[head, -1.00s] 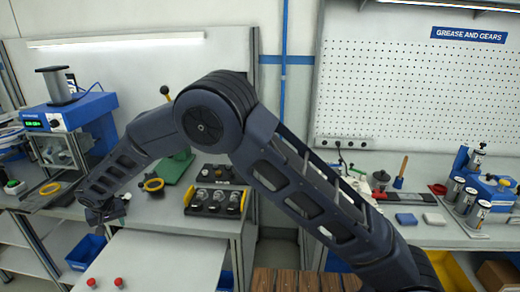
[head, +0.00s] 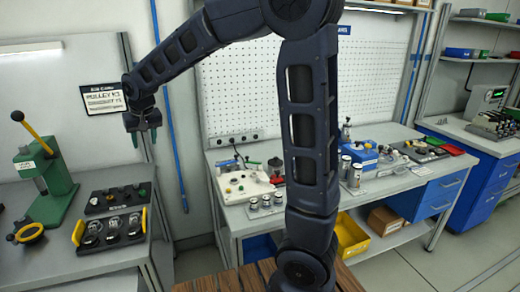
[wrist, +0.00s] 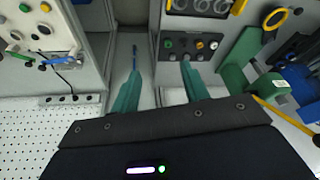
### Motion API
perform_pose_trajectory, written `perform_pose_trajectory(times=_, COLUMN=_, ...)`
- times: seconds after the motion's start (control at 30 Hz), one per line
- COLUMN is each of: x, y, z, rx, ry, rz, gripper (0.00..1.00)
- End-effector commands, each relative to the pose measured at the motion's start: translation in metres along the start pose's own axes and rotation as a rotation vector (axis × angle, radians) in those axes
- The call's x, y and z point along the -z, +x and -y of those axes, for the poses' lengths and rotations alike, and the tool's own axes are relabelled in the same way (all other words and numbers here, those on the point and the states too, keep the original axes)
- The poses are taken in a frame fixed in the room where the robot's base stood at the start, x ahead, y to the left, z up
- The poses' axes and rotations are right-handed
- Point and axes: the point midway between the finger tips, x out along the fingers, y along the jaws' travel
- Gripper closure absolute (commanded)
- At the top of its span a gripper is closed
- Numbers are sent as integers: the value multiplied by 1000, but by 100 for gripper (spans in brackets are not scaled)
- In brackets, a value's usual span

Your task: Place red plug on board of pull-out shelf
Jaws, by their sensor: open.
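My gripper (head: 144,139) is raised in front of the back wall, beside a small wall sign. It is open with nothing between its fingers. In the wrist view its two green fingers (wrist: 160,95) stand apart over the gap between two benches. No plug that I can clearly tell as the red one shows now, and the pull-out shelf board is out of view.
On the left bench are a green press (head: 48,175), a black block with small coloured knobs (head: 120,198) and a black tray with yellow handles (head: 112,229). The right bench carries a white control box (head: 242,184). The air around my gripper looks clear.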

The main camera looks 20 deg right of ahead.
Motion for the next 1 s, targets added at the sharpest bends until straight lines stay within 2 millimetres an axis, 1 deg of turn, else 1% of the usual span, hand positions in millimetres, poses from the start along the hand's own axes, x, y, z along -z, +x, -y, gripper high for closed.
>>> perform_pose_trajectory(times=0.03, x=-6, y=-13, z=-28, rx=-5, ry=22, rz=-5, gripper=55)
perform_pose_trajectory(times=0.1, x=-17, y=-28, z=-59, rx=-11, ry=42, rz=-9, gripper=55)
perform_pose_trajectory(times=0.17, x=-28, y=-39, z=-85, rx=-17, ry=60, rz=-11, gripper=55)
perform_pose_trajectory(times=0.2, x=-37, y=-47, z=-101, rx=-22, ry=72, rz=-13, gripper=55)
perform_pose_trajectory(times=0.3, x=-60, y=-65, z=-139, rx=-34, ry=99, rz=-18, gripper=55)
perform_pose_trajectory(times=0.37, x=-76, y=-75, z=-159, rx=-40, ry=115, rz=-23, gripper=55)
perform_pose_trajectory(times=0.4, x=-87, y=-81, z=-172, rx=-45, ry=125, rz=-25, gripper=55)
perform_pose_trajectory(times=0.47, x=-105, y=-89, z=-190, rx=-53, ry=140, rz=-28, gripper=55)
perform_pose_trajectory(times=0.5, x=-117, y=-94, z=-201, rx=-59, ry=150, rz=-31, gripper=55)
perform_pose_trajectory(times=0.57, x=-136, y=-102, z=-216, rx=-68, ry=166, rz=-35, gripper=55)
perform_pose_trajectory(times=0.6, x=-148, y=-106, z=-225, rx=-74, ry=176, rz=-37, gripper=55)
perform_pose_trajectory(times=0.73, x=-192, y=-118, z=-251, rx=-95, ry=208, rz=-47, gripper=55)
perform_pose_trajectory(times=0.9, x=-247, y=-126, z=-272, rx=-124, ry=245, rz=-56, gripper=55)
perform_pose_trajectory(times=1.0, x=-272, y=-128, z=-278, rx=-139, ry=262, rz=-60, gripper=55)
